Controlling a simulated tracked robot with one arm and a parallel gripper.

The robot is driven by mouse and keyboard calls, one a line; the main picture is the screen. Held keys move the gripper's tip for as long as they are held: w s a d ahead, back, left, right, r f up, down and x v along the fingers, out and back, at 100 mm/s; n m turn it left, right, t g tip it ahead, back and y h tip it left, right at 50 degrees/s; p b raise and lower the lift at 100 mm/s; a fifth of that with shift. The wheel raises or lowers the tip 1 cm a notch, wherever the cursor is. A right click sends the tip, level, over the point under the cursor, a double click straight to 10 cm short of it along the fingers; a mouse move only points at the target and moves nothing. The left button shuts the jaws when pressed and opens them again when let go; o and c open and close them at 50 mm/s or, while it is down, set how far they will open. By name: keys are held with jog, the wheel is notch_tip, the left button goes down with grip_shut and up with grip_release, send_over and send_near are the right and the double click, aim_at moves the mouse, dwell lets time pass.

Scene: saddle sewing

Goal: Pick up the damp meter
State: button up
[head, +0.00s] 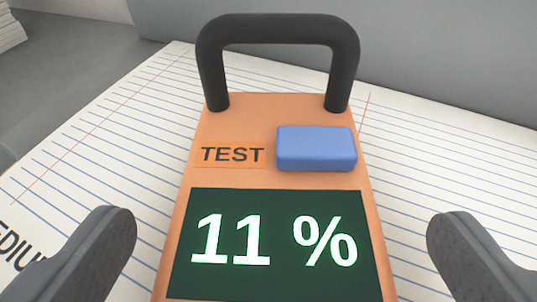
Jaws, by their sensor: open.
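The damp meter (185,222) is orange, with a black arched handle (278,30) at its far end. It has a blue button (316,148) beside the word TEST, and a dark green screen (274,280) that reads 11 %. Its near end is cut off by the bottom of the picture. My gripper (283,228) is open, with one grey finger on each side of the meter. There is a visible gap between each finger and the meter's sides.
The meter lies over white lined paper (100,150) with some partly hidden lettering at the left edge. A grey wall or panel (440,70) stands behind the paper. A white stack (10,32) is at the far left on a grey surface.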

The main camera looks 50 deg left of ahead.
aim_at(274, 238)
jog(key=shift+x, duration=1.9)
jog(key=shift+s+a+f, duration=0.1)
jog(key=shift+s+f, duration=0.05)
jog(key=c, duration=1.2)
jog(key=shift+c, duration=0.6)
